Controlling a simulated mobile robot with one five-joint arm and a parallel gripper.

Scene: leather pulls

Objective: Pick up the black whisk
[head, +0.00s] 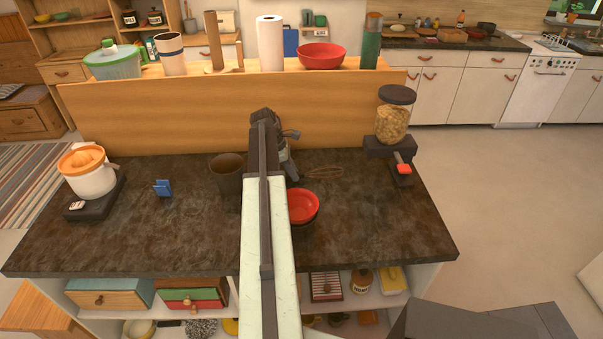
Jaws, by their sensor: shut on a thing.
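The black whisk (325,171) shows just right of my arm, low over the dark countertop, with its wire loops pointing right. Its handle end runs left towards my gripper and is mostly hidden. My gripper (287,158) is at the far end of my arm, near the back of the counter, partly hidden by the arm. It is shut on the whisk. I cannot tell whether the whisk still touches the counter.
Red bowls (303,206) stand right of my arm, in front of the whisk. A dark cup (228,172) stands left of my arm. A juicer (90,176) is at the left, a food dispenser (394,116) at the right. A wooden ledge (170,110) rises behind.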

